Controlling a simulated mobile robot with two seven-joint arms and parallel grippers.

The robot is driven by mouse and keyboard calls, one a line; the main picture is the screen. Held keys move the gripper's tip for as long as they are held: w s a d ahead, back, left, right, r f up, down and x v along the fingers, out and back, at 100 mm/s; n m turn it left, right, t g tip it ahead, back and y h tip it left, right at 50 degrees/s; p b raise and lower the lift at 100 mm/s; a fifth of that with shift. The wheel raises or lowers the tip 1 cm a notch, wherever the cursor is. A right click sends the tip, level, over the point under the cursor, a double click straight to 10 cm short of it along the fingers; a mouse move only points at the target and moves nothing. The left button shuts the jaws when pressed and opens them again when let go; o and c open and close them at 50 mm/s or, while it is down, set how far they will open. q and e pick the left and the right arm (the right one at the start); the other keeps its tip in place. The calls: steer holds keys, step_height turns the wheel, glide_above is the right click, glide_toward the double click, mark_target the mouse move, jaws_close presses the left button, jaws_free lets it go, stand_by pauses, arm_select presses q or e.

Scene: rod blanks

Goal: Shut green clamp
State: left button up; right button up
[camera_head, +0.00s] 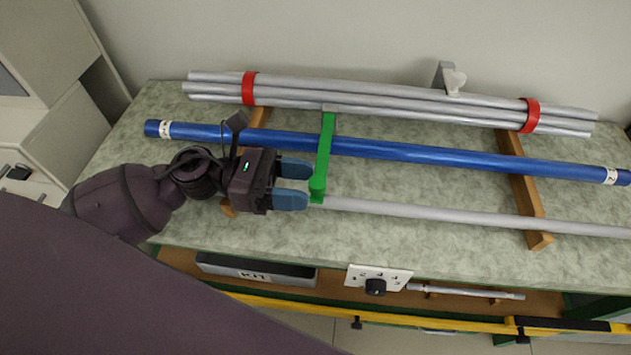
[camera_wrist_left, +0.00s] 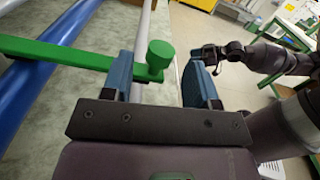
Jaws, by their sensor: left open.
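The green clamp (camera_head: 324,150) is a bar that crosses over the blue rod (camera_head: 420,151), with its round knob end by the left end of the single grey rod (camera_head: 430,209). I cannot tell whether it is fastened. My left gripper (camera_head: 309,184) is open, its blue fingers pointing right at the knob end. In the left wrist view the clamp's bar (camera_wrist_left: 60,52) comes in from the left and its knob (camera_wrist_left: 160,56) shows between the open fingers (camera_wrist_left: 158,75). Contact is unclear. My right gripper (camera_wrist_left: 210,56) shows small at the right there; its jaws are unclear.
A bundle of grey rods with red bands (camera_head: 249,88) lies at the back, by a grey bracket (camera_head: 445,78). Wooden supports (camera_head: 524,190) bear the rods. A KIT tray (camera_head: 255,271), a white dial panel (camera_head: 378,278) and a yellow rail (camera_head: 430,315) are at the front.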

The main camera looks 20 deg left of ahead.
arm_select(q)
steer(key=v, duration=0.7)
steer(key=shift+s+a, duration=0.2)
steer(key=shift+a, duration=0.05)
arm_select(e)
steer(key=shift+w+r, duration=0.1)
steer(key=shift+w, duration=0.1)
arm_select(q)
steer(key=shift+r, duration=0.1)
arm_select(e)
steer(key=shift+s, duration=0.15)
